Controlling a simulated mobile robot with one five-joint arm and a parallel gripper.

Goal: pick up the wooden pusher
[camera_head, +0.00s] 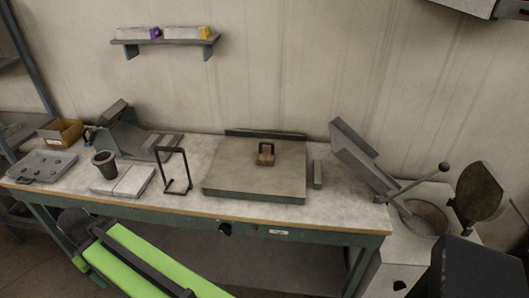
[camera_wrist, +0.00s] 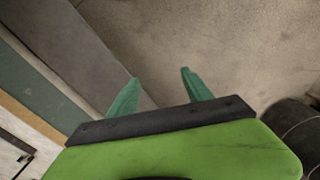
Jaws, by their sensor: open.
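A small brown wooden block with an opening under its top, which looks like the wooden pusher (camera_head: 265,154), stands on the flat grey plate (camera_head: 228,185) in the middle of the bench. It does not show in the wrist view. My gripper (camera_wrist: 160,75) is open, with its two green fingers apart and nothing between them. In the head view my green arm is low at the front left, in front of the bench and well away from the pusher.
A sloped metal channel (camera_head: 362,158) and a round pot (camera_head: 426,216) are at the right.

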